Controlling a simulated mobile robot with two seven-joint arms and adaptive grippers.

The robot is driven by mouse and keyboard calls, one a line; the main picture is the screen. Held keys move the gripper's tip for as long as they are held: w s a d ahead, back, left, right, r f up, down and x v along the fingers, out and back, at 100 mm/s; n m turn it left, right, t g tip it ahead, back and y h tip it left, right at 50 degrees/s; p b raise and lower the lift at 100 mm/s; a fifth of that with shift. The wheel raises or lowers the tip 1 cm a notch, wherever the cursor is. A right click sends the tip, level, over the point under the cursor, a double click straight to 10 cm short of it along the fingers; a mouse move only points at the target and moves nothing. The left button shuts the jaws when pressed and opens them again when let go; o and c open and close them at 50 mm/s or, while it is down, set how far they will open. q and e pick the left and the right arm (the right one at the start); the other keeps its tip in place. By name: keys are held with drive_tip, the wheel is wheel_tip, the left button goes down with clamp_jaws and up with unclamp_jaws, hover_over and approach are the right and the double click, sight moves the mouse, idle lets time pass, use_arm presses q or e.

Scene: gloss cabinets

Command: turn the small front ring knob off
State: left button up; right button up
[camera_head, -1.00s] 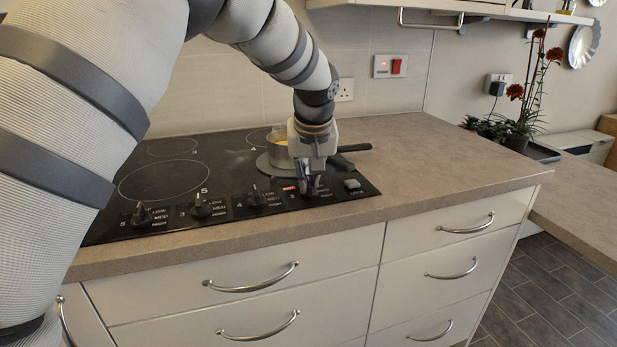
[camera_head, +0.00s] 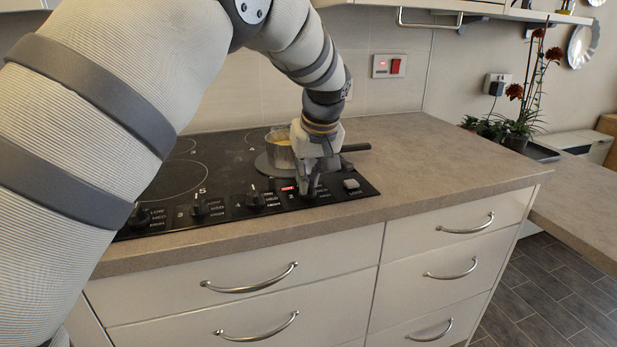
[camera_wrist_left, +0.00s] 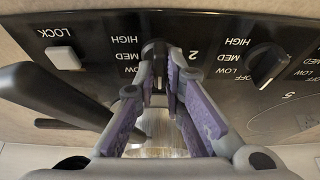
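The hob's row of black knobs runs along its front edge. The knob marked 2 (camera_wrist_left: 155,50) is the rightmost one and belongs to the ring under the pot. My left gripper (camera_head: 310,191) is down over this knob. In the left wrist view, its two purple-padded fingers (camera_wrist_left: 160,78) stand one on each side of the knob and look closed on it. The fingers hide most of the knob in the head view, so its pointer cannot be read. A small red light (camera_head: 288,188) glows beside it. My right gripper is not in view.
A pot (camera_head: 280,150) with yellowish contents stands just behind the gripper, its dark handle (camera_head: 356,148) pointing right. The neighbouring knob 4 (camera_head: 255,197) is to the left; the lock button (camera_head: 351,184) is to the right. The worktop (camera_head: 430,165) on the right is clear.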

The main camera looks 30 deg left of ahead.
use_arm(q)
drive_tip(key=o, duration=0.4)
drive_tip(key=shift+f, duration=0.1)
